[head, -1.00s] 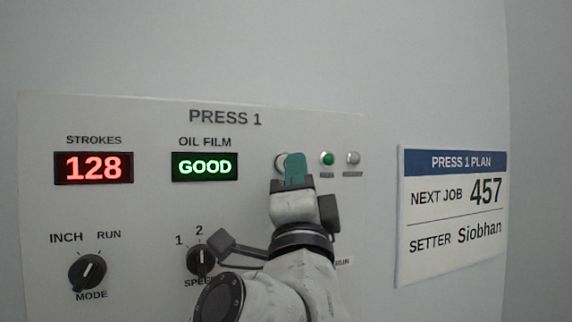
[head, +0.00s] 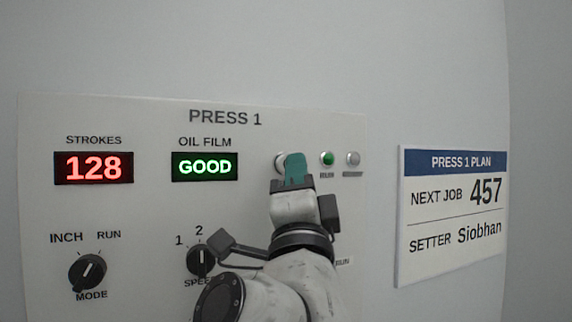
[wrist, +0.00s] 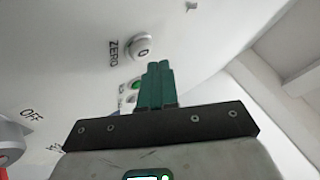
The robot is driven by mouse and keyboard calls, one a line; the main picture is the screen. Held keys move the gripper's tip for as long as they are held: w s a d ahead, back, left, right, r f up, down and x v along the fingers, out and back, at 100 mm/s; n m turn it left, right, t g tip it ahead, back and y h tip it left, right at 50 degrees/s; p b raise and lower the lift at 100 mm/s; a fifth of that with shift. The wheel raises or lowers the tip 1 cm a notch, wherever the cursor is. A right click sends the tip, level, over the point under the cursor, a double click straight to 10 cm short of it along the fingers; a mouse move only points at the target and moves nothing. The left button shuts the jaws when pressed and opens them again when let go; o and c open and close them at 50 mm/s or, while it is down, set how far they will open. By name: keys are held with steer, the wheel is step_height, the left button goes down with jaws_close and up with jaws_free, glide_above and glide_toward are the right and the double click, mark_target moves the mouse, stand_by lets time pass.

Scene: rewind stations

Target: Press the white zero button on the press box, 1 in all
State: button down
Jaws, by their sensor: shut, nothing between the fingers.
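The press box (head: 140,220) is a pale panel marked PRESS 1. The white zero button (wrist: 138,46) shows in the wrist view beside the word ZERO. In the head view only the left edge of a round white button (head: 280,162) shows behind my fingers. My gripper (head: 296,158) has teal fingers, shut and empty, in front of that button. In the wrist view the fingertips (wrist: 159,66) appear just below and right of the zero button. I cannot tell whether they touch anything.
A green OIL FILM display (head: 205,167) reads GOOD. A green lamp (head: 327,159) and a grey one (head: 352,159) sit right of my fingers. The MODE (head: 87,271) and SPEED (head: 200,260) knobs are lower left. A plan sign (head: 452,215) hangs on the right.

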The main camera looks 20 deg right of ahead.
steer(key=shift+w, duration=0.15)
steer(key=shift+w, duration=0.3)
steer(key=shift+w, duration=0.35)
stand_by(0.8)
steer(key=shift+b, duration=0.3)
steer(key=shift+s, duration=0.75)
steer(key=shift+s, duration=0.1)
steer(key=s+b, duration=0.1)
steer(key=s, duration=0.4)
stand_by(0.7)
